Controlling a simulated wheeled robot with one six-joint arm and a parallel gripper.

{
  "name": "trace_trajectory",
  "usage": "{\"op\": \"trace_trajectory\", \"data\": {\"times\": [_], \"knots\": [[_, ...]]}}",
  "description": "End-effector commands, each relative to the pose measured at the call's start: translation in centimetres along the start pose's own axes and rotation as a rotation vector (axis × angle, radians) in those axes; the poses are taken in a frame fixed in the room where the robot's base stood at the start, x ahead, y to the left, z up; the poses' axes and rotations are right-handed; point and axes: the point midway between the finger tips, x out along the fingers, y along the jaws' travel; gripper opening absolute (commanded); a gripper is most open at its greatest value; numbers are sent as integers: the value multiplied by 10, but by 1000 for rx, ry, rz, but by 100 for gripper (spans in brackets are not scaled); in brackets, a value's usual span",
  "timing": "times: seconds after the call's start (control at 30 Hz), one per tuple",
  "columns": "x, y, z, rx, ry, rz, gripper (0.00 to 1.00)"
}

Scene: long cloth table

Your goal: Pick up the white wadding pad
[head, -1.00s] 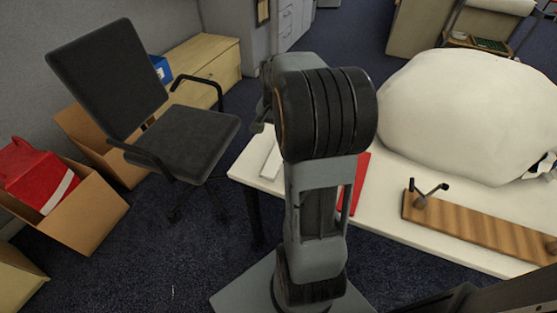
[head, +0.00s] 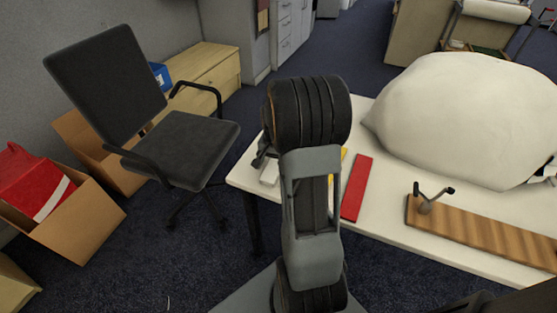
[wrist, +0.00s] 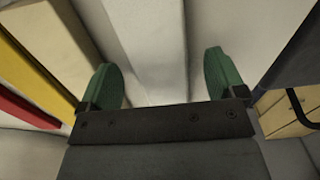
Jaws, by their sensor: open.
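In the wrist view the white wadding pad (wrist: 152,45) is a long pale block on the table, running up the picture between the two green fingertips of my gripper (wrist: 163,80). The gripper is open, with the pad's near end reaching toward the dark palm edge. I cannot tell whether the fingers touch it. In the head view a small part of a white piece, which looks like the pad (head: 269,173), shows at the table's left end. My arm hides the rest of it and most of the gripper.
A beige strip (wrist: 62,38), a yellow strip (wrist: 32,72) and a red strip (wrist: 28,112) lie left of the pad. The head view shows the red strip (head: 356,188), a large white sack (head: 465,115) and a wooden board with hooks (head: 480,228). A black chair (head: 180,148) stands left.

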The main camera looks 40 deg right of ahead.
Motion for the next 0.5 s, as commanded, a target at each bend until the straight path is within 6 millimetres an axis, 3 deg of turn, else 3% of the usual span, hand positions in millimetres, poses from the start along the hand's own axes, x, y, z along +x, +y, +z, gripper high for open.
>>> {"op": "trace_trajectory", "data": {"times": [0.37, 0.5], "knots": [[8, 0, 0, 0, 1, -1, 89], [8, 0, 0, 0, 1, -1, 76]]}}
